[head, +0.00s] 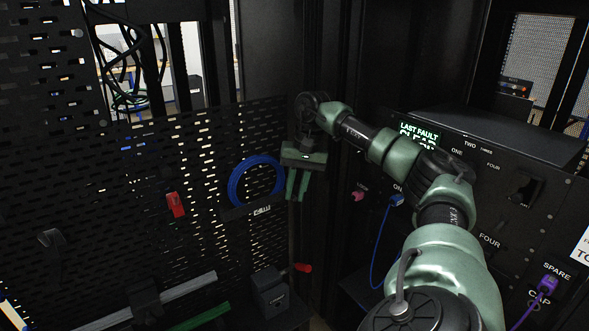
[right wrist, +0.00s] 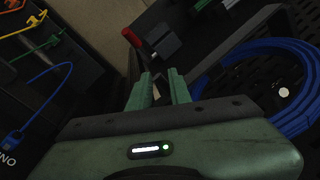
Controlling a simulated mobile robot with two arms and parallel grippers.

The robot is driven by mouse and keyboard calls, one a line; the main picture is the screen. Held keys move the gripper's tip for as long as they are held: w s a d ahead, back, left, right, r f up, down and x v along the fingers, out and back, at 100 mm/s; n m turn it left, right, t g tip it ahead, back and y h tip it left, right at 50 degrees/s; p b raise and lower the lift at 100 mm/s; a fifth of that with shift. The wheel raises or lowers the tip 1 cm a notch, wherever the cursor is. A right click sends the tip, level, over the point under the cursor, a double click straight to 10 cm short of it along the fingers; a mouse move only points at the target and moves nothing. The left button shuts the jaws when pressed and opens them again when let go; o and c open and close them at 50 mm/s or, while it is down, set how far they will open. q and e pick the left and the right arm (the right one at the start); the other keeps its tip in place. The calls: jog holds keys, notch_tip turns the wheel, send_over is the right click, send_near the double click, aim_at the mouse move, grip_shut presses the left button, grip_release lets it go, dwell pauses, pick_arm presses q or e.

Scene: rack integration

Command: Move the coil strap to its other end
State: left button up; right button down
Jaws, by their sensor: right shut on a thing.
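A blue coil (head: 232,186) hangs against the black perforated panel, and part of it shows at the right of the right wrist view (right wrist: 235,52). My right gripper (head: 297,198) points down just right of the coil, apart from its loop. In the right wrist view its green fingers (right wrist: 158,90) are close together around a small dark piece. This is probably the coil strap, but its shape and far end are hidden by the fingers and the dark background. My left gripper is not in view.
A dark labelled ledge (head: 240,213) sits under the coil. A red tag (head: 175,204) is on the panel. A dark box (head: 269,292) with a red handle (head: 303,267) stands below. A rack with a blue cable (head: 376,248) and purple plug (head: 547,284) is at right.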

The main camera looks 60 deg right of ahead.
jog(key=shift+w+d+r, duration=0.1)
jog(key=shift+d+r, duration=0.15)
jog(key=shift+d, duration=0.05)
jog(key=c, duration=1.5)
grip_release()
jog(key=shift+o, duration=0.2)
jog(key=shift+d+f, duration=0.15)
jog(key=shift+r, duration=0.3)
notch_tip(320, 180, up, 7)
jog(key=s, duration=0.1)
jog(key=shift+s+d, duration=0.2)
jog(key=shift+d, duration=0.2)
